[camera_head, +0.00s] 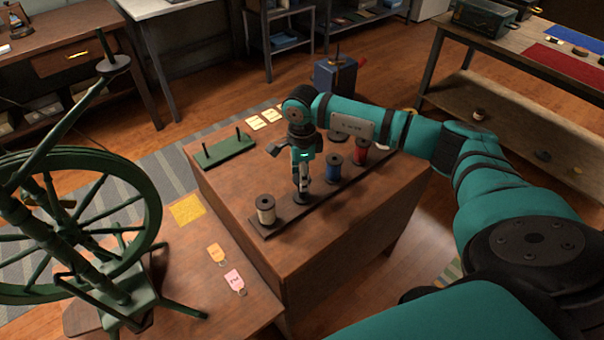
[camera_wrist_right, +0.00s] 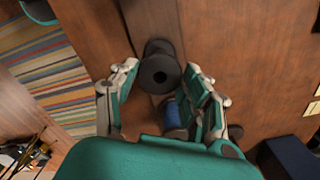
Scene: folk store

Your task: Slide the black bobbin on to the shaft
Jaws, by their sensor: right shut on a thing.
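The black bobbin (camera_wrist_right: 161,70) shows end-on between the fingers in the right wrist view. My right gripper (camera_head: 302,186) points down and is shut on it, at the dark spool rack (camera_head: 319,196) on the brown table. In the head view the bobbin (camera_head: 302,199) is partly hidden under the fingers; I cannot tell whether it is clear of the rack. A green stand (camera_head: 226,154) with two upright dark pegs lies left of the gripper. A blue box (camera_head: 334,78) with an upright rod stands beyond the table. Which one is the task's shaft is unclear. My left gripper is not in view.
A green spinning wheel (camera_head: 75,225) stands at left. Orange (camera_head: 216,254) and pink (camera_head: 234,280) tags lie on the lower table. The tabletop before the green stand is clear.

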